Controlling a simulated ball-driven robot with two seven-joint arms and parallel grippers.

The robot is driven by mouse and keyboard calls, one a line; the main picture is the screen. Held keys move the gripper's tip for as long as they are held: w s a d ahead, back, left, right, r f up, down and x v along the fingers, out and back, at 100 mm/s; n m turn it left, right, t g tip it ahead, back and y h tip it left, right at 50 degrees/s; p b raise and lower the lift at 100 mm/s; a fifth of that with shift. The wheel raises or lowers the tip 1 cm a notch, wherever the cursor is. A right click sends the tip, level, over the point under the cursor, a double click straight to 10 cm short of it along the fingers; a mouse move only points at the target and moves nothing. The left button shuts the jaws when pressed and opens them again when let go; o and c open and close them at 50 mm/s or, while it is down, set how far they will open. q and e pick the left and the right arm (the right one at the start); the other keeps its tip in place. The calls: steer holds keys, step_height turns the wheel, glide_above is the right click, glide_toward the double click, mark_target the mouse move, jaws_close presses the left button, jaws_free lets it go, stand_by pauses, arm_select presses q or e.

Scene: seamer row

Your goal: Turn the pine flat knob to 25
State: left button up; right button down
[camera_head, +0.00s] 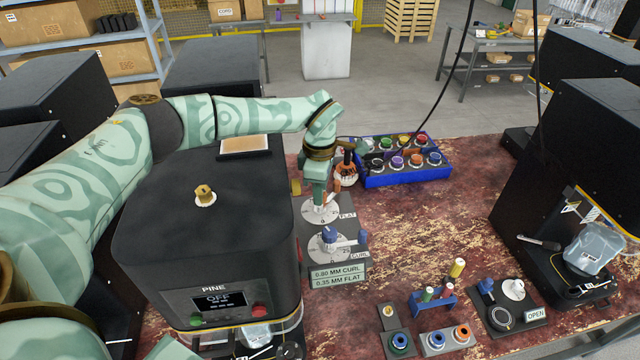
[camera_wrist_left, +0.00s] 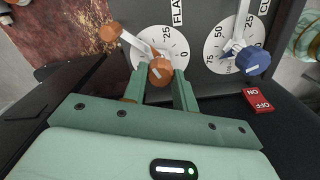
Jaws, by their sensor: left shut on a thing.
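The pine flat knob has an orange hub (camera_wrist_left: 161,71) and a white bar ending in an orange ball (camera_wrist_left: 110,31). Its white dial (camera_head: 319,211) lies beside the FLAT label. My left gripper (camera_head: 319,200) reaches down from above and is shut on the knob. In the left wrist view its two fingers (camera_wrist_left: 160,88) stand on either side of the orange hub. The numbers 0 and 25 show on the dial, with the bar slanting up-left, away from them. The exact reading cannot be told. My right gripper is not in view.
The CURL dial with its blue knob (camera_head: 330,237) sits close by, nearer the sign reading 0.80 MM CURL, 0.35 MM FLAT (camera_head: 337,275). The black PINE machine (camera_head: 213,235) stands to the left, its screen showing OFF. A blue tray (camera_head: 441,177) lies behind to the right.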

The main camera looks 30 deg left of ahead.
arm_select(q)
steer(key=m+p, duration=0.1)
steer(key=m, duration=0.3)
steer(key=shift+r+m, duration=0.15)
steer(key=shift+m, duration=0.15)
steer(key=m+p, duration=0.1)
steer(key=m, duration=0.3)
steer(key=shift+w, duration=0.1)
stand_by(0.4)
steer(key=o, duration=1)
step_height(320, 180, up, 16)
steer(key=shift+r+b, duration=0.1)
steer(key=shift+b, duration=1.15)
